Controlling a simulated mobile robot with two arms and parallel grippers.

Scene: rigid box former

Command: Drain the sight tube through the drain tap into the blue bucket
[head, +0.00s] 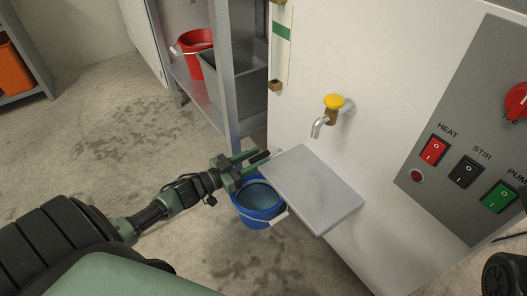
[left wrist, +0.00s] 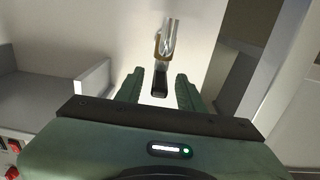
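In the left wrist view the tap's shiny spout (left wrist: 169,38) is beyond the fingers. The blue bucket (head: 262,218) stands on the floor, partly hidden by a grey plate; I cannot tell what it holds. A brass fitting (head: 275,85) and a green mark (head: 281,31) show where the sight tube seems to run; its level is unclear. My left gripper (head: 252,158) is open, above the bucket and left of the tap.
The grey plate (head: 312,188) juts from the machine below the tap. A metal rack (head: 228,75) with a red bucket (head: 195,43) and a grey bin (head: 250,62) stands behind. A switch panel (head: 465,130) is at right. Floor at left is clear.

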